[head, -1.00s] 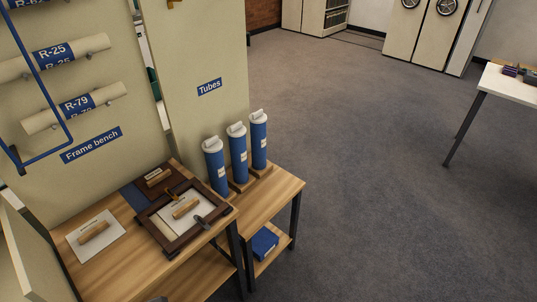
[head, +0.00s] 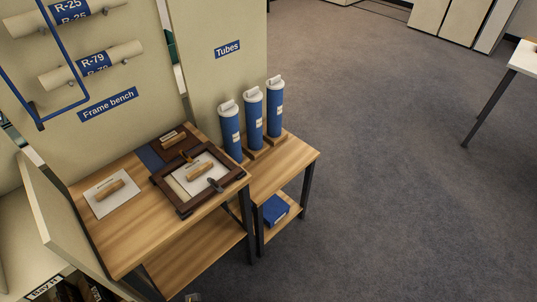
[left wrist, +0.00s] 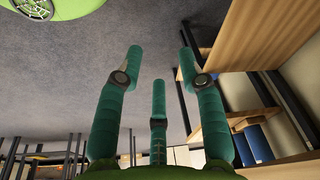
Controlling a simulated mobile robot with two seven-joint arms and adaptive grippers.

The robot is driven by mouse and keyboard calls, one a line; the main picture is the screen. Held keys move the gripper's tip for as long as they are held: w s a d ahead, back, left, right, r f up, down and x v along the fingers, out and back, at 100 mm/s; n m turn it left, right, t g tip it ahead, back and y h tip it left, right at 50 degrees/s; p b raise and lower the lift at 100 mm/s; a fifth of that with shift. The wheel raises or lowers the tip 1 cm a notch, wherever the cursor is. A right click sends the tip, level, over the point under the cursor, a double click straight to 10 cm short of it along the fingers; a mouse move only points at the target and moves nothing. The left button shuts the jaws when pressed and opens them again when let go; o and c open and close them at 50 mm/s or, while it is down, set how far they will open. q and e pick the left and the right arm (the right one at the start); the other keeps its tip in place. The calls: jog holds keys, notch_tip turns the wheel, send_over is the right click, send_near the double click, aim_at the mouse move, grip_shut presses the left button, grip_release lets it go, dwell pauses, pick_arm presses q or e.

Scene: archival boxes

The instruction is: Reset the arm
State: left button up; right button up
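My left gripper (left wrist: 160,66) shows in the left wrist view. Its green fingers are spread apart with nothing between them, so it is open and empty. A wooden bench or shelf edge (left wrist: 250,35) is at the right of that view, apart from the fingers. Neither gripper can be made out in the head view, and my right gripper is in no frame.
The frame bench (head: 110,240) holds a dark frame (head: 165,186) and a white sheet with a wooden block (head: 110,189). Blue tubes (head: 253,115) stand on a lower table beside it. A blue box (head: 275,209) sits below.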

pick_arm(q)
jog(key=s+a+f+g+b, duration=0.1)
jog(key=s+a+f, duration=0.2)
jog(key=s+f, duration=1.4)
jog(key=shift+f+g, duration=0.3)
jog(key=shift+f, duration=0.3)
